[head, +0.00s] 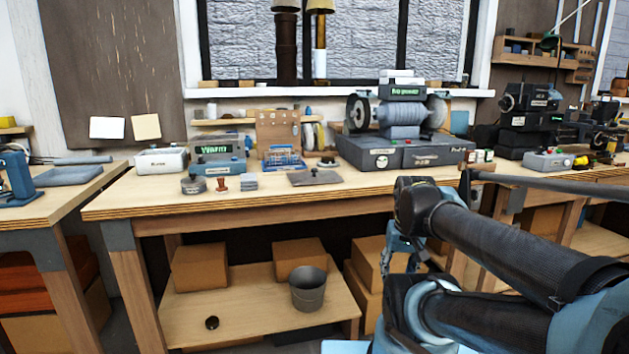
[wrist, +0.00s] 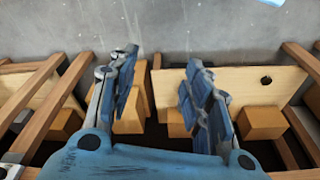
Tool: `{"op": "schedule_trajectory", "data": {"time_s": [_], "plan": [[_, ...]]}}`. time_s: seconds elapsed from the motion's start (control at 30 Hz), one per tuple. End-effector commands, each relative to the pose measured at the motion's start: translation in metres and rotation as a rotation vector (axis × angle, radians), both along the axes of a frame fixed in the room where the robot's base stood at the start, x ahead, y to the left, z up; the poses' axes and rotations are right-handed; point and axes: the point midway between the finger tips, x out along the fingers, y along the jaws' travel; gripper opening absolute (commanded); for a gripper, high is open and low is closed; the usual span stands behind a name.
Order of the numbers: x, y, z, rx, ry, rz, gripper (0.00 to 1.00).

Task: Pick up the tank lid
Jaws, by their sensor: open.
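A flat grey plate with a small knob on top (head: 315,177) lies on the workbench in the head view; it looks like the tank lid, but I cannot be sure. A grey-blue box with a green lit display (head: 217,152), possibly the tank, stands behind and to its left. My gripper (head: 402,258) hangs in front of the bench, below the top's edge and right of the plate, apart from it. In the wrist view my gripper (wrist: 160,72) has its fingers spread with nothing between them. The plate cannot be made out in the wrist view.
A round grey pot (head: 194,183), a brown stamp-like piece (head: 222,184) and a blue rack (head: 284,158) stand near the plate. A bench grinder (head: 400,130) stands at the back right. Below are cardboard boxes (head: 200,266) and a bucket (head: 308,289). The bench's front strip is clear.

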Motion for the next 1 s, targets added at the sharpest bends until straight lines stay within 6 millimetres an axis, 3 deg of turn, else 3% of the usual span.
{"op": "schedule_trajectory", "data": {"time_s": [0.17, 0.6, 1.0], "plan": [[0.038, 0.011, 0.051, 0.076, 0.0, -0.198, 0.45], [0.17, 0.065, 0.193, 0.34, 0.073, -0.917, 0.45], [0.295, 0.128, 0.291, 0.532, 0.228, -1.572, 0.45]]}}
